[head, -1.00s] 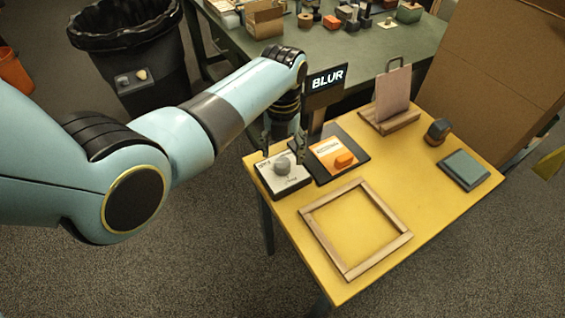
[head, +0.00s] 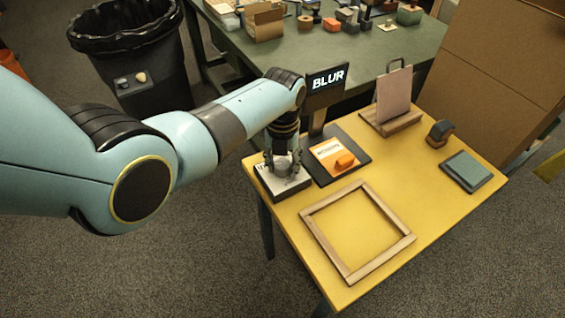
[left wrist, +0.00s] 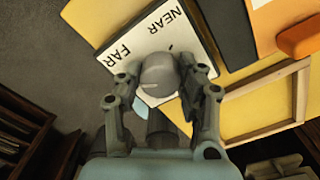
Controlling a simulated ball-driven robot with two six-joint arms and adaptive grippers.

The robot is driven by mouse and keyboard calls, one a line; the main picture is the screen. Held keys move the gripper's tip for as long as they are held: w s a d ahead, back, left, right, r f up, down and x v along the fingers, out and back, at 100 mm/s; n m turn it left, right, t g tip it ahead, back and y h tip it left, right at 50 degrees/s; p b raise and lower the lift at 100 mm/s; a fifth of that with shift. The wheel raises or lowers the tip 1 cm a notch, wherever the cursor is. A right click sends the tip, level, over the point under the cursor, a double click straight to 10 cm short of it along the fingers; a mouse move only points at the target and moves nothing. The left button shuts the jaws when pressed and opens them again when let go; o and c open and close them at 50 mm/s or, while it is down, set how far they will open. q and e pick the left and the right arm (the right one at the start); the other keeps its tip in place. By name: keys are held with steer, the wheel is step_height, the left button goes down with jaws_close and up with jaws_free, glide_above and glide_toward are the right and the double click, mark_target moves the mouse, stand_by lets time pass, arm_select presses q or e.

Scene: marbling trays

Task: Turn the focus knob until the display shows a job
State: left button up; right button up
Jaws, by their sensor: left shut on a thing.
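The focus knob (left wrist: 160,74) is a round grey knob on a white-topped box (head: 291,184) at the left corner of the yellow table. In the left wrist view the box top (left wrist: 143,40) bears the words NEAR and FAR. My left gripper (head: 283,172) points down over the box and is shut on the knob; its fingers (left wrist: 163,88) stand on both sides of it. The display (head: 327,79) is a dark sign on a post behind the box and reads BLUR. My right gripper is not in view.
Right of the box, an orange card with an orange block (head: 344,161) lies on a dark board. An empty wooden frame (head: 349,275) lies in front. A wooden stand (head: 390,124), a dark stamp-like thing (head: 440,131) and a grey-green pad (head: 466,168) stand farther right on the table.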

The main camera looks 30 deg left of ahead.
arm_select(q)
steer(key=shift+c, duration=1)
